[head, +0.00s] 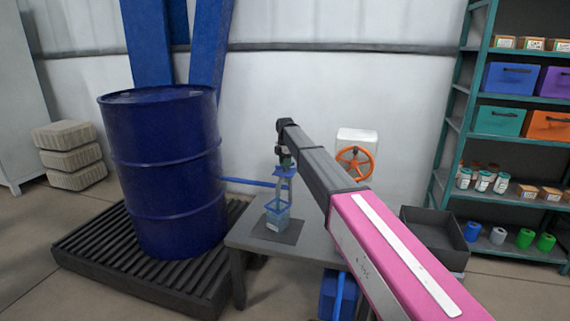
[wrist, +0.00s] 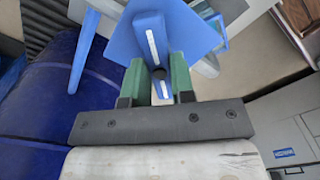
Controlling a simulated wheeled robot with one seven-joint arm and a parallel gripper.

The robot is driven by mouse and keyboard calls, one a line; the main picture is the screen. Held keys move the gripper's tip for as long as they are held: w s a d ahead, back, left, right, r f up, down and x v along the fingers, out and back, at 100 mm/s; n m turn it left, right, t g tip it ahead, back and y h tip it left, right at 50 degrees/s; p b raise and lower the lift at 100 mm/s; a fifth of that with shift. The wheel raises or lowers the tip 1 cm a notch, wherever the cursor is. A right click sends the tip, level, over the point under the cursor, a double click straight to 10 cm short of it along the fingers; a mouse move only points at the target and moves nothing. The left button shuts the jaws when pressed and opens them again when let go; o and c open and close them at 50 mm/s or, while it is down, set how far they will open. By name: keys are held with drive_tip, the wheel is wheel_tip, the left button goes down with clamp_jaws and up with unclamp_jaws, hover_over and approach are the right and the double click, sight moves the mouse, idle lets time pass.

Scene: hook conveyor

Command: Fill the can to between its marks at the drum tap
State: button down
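The large blue drum (head: 165,170) stands upright at left, with a thin blue pipe (head: 248,182) leading right to the table. The can (head: 277,222), pale blue with a tall blue frame above it, stands at a dark mat (head: 290,234). I cannot tell whether it touches the mat. My gripper (head: 287,163) is at the top of this frame. In the wrist view, my gripper's green fingers (wrist: 165,75) close on a blue bar with a white strip (wrist: 150,35), seemingly the can's handle. A blue plate lies behind it. The tap, marks and liquid level are not clear.
The drum rests on a dark slatted pallet (head: 85,250). An orange handwheel (head: 354,163) is on a white box behind the table (head: 247,232). A dark open tray (head: 433,240) is at the table's right. Shelves (head: 500,200) with bins and jars stand at right.

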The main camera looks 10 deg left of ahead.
drive_tip(key=shift+m, duration=0.4)
drive_tip(key=m, duration=0.3)
drive_tip(key=shift+m, duration=2.4)
drive_tip(key=c, duration=1)
unclamp_jaws()
drive_tip(key=shift+o, duration=0.2)
wheel_tip(320, 180, up, 11)
drive_tip(key=shift+f, duration=0.1)
